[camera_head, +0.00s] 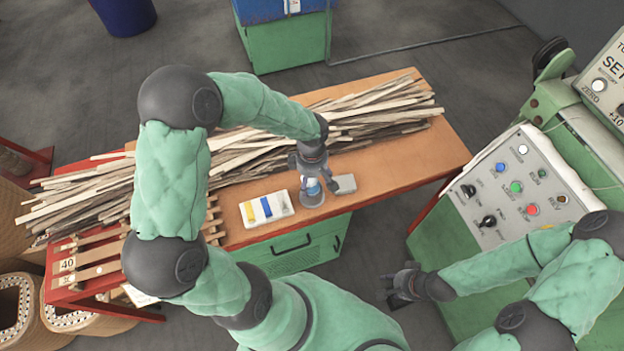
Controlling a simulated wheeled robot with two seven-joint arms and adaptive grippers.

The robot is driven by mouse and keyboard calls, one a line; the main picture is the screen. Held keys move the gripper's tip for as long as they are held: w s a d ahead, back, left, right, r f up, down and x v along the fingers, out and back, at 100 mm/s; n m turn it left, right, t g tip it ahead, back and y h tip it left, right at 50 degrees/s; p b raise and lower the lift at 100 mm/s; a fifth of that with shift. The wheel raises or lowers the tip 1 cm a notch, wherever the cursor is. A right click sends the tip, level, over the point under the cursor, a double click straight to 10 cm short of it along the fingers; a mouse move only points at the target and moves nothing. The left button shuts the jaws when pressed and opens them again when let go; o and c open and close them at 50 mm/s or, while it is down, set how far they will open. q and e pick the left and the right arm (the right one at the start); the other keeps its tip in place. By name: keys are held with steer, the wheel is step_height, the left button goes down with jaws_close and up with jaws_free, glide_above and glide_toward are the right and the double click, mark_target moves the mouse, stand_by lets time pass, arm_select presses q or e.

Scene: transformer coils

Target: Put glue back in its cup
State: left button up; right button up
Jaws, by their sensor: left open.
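A small glue bottle, pale with a blue part (312,186), stands at the front edge of the wooden table. It appears to be in a low clear or grey cup (312,201); its lower part is hard to make out. My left gripper (311,176) points down right over the bottle. Its fingers are open around or just above the bottle top and partly hide it. My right gripper (391,289) hangs away from the table at the lower right, apart from the bottle. Its fingers are too small and dark to judge.
A white tray with yellow and blue pieces (279,212) lies left of the cup, and a grey block (344,184) lies close on its right. A pile of wooden strips (370,115) covers the table's back. The table's right end (440,155) is clear. A control panel (515,190) stands right.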

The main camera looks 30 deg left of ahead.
arm_select(q)
step_height(320, 180, up, 11)
steer(key=shift+r, duration=0.15)
stand_by(1.3)
